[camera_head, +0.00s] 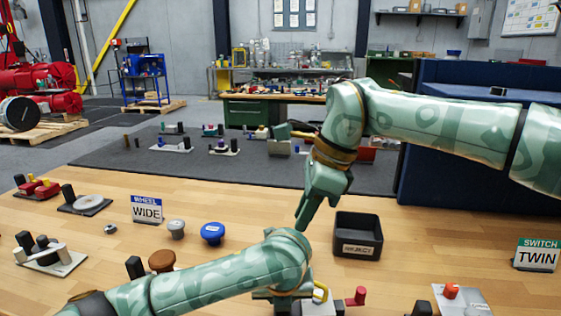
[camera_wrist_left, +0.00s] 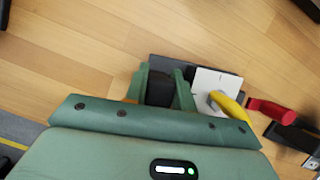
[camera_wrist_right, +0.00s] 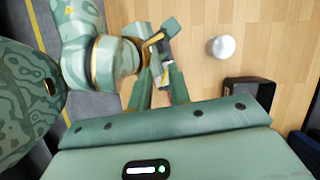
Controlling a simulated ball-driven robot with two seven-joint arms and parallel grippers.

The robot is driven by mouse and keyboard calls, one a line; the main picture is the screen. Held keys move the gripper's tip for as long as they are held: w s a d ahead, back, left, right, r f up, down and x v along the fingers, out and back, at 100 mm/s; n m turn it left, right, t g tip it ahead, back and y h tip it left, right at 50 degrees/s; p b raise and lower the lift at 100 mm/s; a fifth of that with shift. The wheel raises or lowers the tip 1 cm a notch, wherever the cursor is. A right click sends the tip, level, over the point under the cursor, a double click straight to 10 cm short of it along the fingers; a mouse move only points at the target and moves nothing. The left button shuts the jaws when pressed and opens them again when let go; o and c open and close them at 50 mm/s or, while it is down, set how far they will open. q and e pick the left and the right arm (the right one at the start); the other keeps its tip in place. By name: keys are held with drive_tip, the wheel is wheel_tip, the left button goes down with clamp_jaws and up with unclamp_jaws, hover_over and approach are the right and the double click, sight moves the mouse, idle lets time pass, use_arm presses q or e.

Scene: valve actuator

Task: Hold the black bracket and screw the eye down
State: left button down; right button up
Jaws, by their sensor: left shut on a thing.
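The black bracket (camera_wrist_left: 158,92) is an upright dark block between the fingers of my left gripper (camera_wrist_left: 160,76), which is shut on it in the left wrist view. Beside it, a white plate (camera_wrist_left: 205,80) carries the yellow eye (camera_wrist_left: 230,108). The eye (camera_head: 321,292) also shows in the head view at the bottom, just right of my left forearm, which hides most of the bracket. My right gripper (camera_head: 304,218) points down above the table, behind and above the eye, apart from it. In the right wrist view its fingers (camera_wrist_right: 160,82) stand apart with nothing visibly held.
A red handle (camera_head: 357,296) on a dark mount is close right of the eye. A black tray (camera_head: 370,249) stands behind it. Blue (camera_head: 212,233), grey (camera_head: 176,229) and brown (camera_head: 161,261) knobs are left. The table between the tray and the TWIN sign (camera_head: 537,255) is mostly clear.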

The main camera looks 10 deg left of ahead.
drive_tip(key=a+r+m+g+y, duration=0.1)
drive_tip(key=a+r+m+y, duration=0.1)
drive_tip(key=a+r+y, duration=0.6)
drive_tip(key=w+d+r+m+y, duration=0.1)
drive_tip(key=r+m+y, duration=0.1)
drive_tip(key=r, duration=0.3)
drive_tip(key=w+d+r+m+t+y, duration=0.1)
drive_tip(key=w+d+r+m+y, duration=0.1)
drive_tip(key=r+y, duration=0.2)
wheel_tip(320, 180, up, 3)
drive_tip(key=shift+f, duration=0.2)
drive_tip(key=shift+d, duration=0.1)
